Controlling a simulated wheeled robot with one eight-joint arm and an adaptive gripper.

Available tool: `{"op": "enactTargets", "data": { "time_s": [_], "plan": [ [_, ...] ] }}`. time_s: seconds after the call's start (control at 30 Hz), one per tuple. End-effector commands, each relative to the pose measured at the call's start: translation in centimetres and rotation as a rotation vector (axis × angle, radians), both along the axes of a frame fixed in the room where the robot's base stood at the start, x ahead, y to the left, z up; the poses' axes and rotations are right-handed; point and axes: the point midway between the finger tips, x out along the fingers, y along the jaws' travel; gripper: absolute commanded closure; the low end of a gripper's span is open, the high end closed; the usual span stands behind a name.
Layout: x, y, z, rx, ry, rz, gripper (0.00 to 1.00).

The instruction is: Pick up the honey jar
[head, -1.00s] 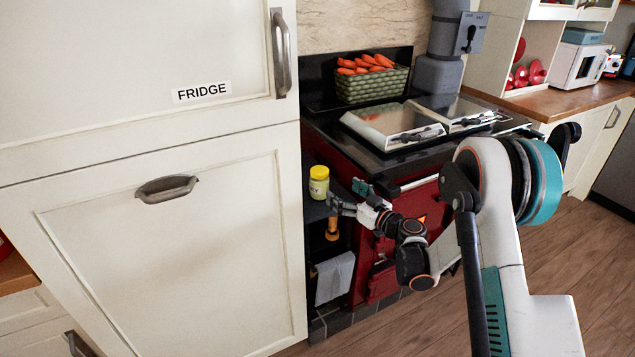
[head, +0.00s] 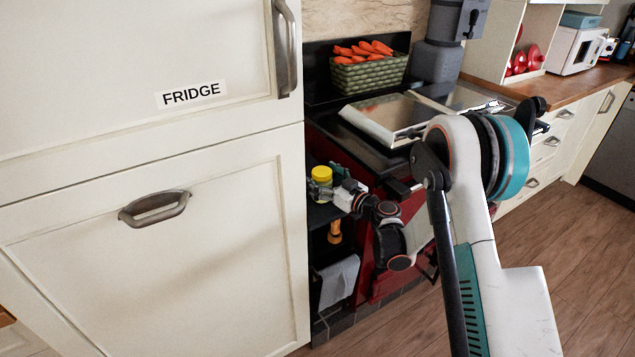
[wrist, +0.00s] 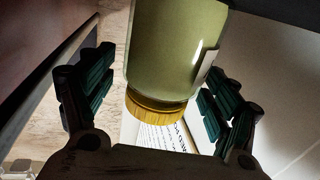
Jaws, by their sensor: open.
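The honey jar (head: 322,174) has a yellow lid and stands on a dark shelf between the fridge and the red stove. My gripper (head: 327,191) is at the jar in the head view and covers most of its body. In the wrist view the jar (wrist: 175,50) looks pale green with its yellow lid (wrist: 155,108) toward the bottom of the picture. My open gripper (wrist: 155,97) has one finger on each side of the jar, with gaps visible on both sides. The jar's base is out of the wrist frame.
The fridge door (head: 150,250) is close on the left. The red stove (head: 385,240) is on the right, with a basket of carrots (head: 370,72) on top. Below the shelf are an orange-handled item (head: 335,231) and a grey cloth (head: 338,281). Wood floor is open at right.

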Motion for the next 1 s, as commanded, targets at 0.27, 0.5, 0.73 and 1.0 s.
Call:
{"op": "enactTargets", "data": {
  "time_s": [0.27,0.5,0.73,1.0],
  "plan": [
    [0.0,0.0,0.0,0.0,0.0,-0.001,0.5],
    [0.0,0.0,0.1,0.001,0.0,-0.001,0.82],
    [0.0,0.0,0.3,0.001,0.001,-0.001,0.82],
    [0.0,0.0,3.0,0.001,0.0,-0.001,0.82]
  ]
}}
